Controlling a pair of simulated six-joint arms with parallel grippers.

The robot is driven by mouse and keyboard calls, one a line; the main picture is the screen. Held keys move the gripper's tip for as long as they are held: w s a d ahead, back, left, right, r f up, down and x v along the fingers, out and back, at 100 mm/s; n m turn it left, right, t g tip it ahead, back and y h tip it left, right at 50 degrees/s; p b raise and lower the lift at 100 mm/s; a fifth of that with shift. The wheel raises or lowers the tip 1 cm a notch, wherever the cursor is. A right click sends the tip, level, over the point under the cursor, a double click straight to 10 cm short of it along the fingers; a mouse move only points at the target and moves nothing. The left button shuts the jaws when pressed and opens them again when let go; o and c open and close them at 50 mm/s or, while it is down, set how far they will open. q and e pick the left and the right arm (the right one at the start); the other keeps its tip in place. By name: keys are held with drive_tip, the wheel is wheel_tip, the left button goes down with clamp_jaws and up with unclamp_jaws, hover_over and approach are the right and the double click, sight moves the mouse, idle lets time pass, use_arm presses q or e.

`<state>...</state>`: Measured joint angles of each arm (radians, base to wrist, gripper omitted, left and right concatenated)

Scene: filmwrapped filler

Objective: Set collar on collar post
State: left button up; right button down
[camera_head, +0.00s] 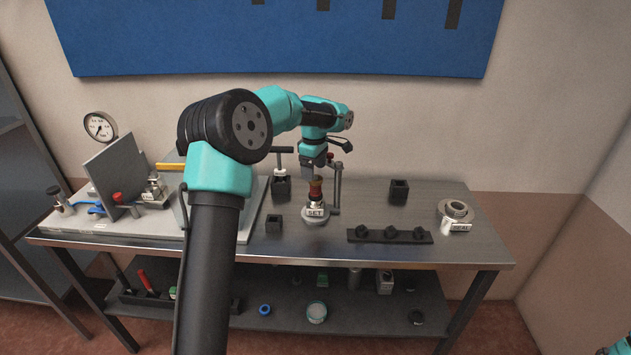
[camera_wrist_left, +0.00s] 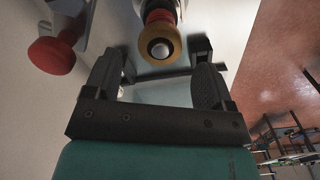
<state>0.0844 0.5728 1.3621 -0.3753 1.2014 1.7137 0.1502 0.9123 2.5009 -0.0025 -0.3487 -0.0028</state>
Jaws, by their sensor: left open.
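A fixture with a plate marked SET (camera_head: 315,212) stands on the bench, and an upright red-brown and tan piece (camera_head: 315,187) rises from it. In the left wrist view a tan ring (camera_wrist_left: 150,33) with red behind it surrounds a pale rounded tip; this seems to be the collar on the post. My left gripper (camera_head: 314,170) is over this piece. In the left wrist view its two jaws (camera_wrist_left: 155,82) are apart and empty, with the ring beyond them. How far the ring is seated cannot be told. My right gripper is out of the picture.
A crank lever (camera_head: 337,187) stands close right of the fixture; a red knob (camera_wrist_left: 52,54) shows left of the ring in the wrist view. A black strip with knobs (camera_head: 390,236) and a round metal part (camera_head: 455,212) lie right. A gauge fixture (camera_head: 100,127) is left.

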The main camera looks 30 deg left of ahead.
use_arm(q)
drive_tip(key=shift+f, duration=1.45)
drive_tip(key=shift+c, duration=0.2)
drive_tip(key=c, duration=1)
drive_tip(key=shift+r, duration=0.2)
drive_tip(key=shift+r, duration=1.75)
drive_tip(key=s+d+r, duration=0.1)
drive_tip(key=s+d, duration=0.7)
drive_tip(key=s, duration=0.5)
drive_tip(key=shift+s+d, duration=0.25)
drive_tip(key=shift+d, duration=0.05)
drive_tip(key=shift+r, duration=0.1)
